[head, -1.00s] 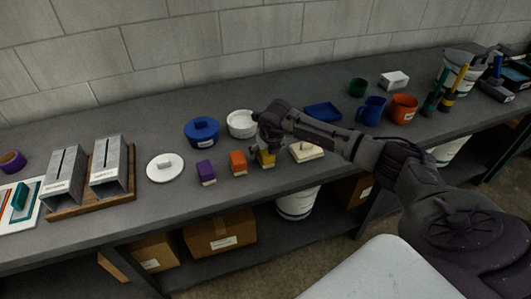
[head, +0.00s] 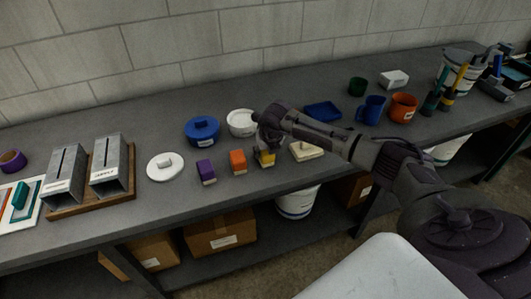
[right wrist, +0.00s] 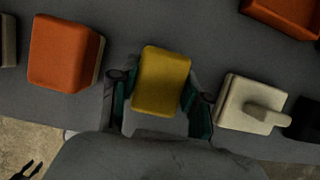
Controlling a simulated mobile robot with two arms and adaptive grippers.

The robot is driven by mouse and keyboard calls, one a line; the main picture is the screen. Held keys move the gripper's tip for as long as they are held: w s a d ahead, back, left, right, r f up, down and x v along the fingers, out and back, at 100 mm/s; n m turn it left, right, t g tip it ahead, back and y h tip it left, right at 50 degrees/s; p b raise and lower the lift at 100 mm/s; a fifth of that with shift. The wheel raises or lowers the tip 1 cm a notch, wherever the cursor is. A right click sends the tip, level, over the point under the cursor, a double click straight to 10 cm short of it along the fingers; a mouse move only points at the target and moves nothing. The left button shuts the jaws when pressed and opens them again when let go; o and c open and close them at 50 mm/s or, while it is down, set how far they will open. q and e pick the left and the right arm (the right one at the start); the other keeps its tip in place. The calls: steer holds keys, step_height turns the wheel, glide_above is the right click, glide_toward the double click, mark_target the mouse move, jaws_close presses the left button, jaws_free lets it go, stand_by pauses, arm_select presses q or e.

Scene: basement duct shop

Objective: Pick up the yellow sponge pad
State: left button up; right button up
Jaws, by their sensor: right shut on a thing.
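The yellow sponge pad (right wrist: 161,82) sits between the two fingers of my right gripper (right wrist: 158,105) in the right wrist view, with a finger against each side. In the head view the yellow sponge pad (head: 266,159) shows just below my right gripper (head: 268,146), which hides its upper part. I cannot tell whether the pad is touching the bench or slightly above it. My left gripper is not in view.
An orange pad (head: 238,161) and a purple pad (head: 206,171) lie left of the yellow one. A cream block with a handle (head: 305,150) lies close on the right. The bench's front edge is near.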

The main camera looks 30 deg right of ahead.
steer(key=shift+w+r+b, duration=0.1)
steer(key=shift+r+b, duration=0.25)
steer(key=shift+r, duration=0.25)
step_height(320, 180, up, 3)
steer(key=shift+f+b, duration=0.1)
steer(key=shift+b, duration=0.6)
steer(key=s+d+r+b, duration=0.3)
steer(key=d+r, duration=0.4)
steer(key=d, duration=0.4)
steer(key=shift+d+b, duration=0.15)
steer(key=shift+b, duration=0.2)
steer(key=shift+s, duration=0.1)
